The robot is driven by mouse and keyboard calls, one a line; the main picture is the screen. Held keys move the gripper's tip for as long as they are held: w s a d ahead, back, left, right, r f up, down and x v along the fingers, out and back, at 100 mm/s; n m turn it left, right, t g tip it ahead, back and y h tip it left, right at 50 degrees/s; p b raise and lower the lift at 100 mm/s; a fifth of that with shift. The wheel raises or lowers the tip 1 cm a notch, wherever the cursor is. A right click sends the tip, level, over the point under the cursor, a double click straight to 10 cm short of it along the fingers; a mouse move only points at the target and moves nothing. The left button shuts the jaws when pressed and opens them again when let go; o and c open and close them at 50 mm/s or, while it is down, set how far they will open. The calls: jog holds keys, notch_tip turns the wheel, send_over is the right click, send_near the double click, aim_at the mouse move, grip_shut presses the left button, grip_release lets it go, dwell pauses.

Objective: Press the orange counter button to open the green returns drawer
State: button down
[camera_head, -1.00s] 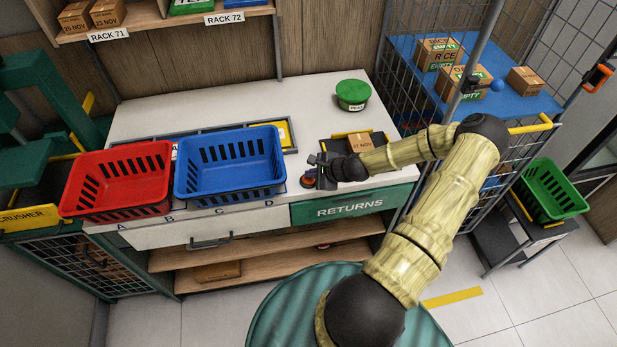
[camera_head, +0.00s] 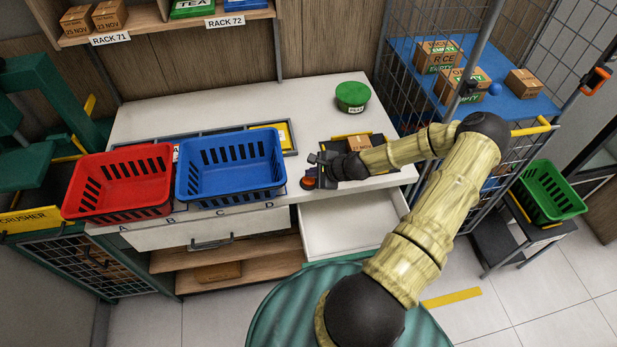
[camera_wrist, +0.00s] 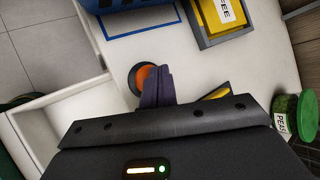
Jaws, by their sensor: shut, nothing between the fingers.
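The orange button (camera_head: 308,184) sits in a dark round housing near the counter's front edge, left of my gripper (camera_head: 314,170). In the wrist view, the orange button (camera_wrist: 143,77) is partly covered by my shut, empty gripper (camera_wrist: 157,78). The fingers are right at the button; I cannot tell whether they touch it. The returns drawer (camera_head: 335,225) is slid out below the counter, showing its empty white inside. Its green labelled front is not readable from here. The drawer also shows in the wrist view (camera_wrist: 78,112).
A blue basket (camera_head: 230,165) and a red basket (camera_head: 120,182) stand left on the counter (camera_head: 300,100). A green PEAS tin (camera_head: 351,95) stands at the back right. A carton (camera_head: 359,142) lies behind my wrist. A wire cage with a blue shelf (camera_head: 520,98) stands right.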

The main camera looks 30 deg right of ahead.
aim_at(311, 181)
jog(key=shift+r, duration=0.1)
jog(key=shift+r+p, duration=1.85)
jog(key=shift+r, duration=0.65)
jog(key=shift+a+f, duration=0.1)
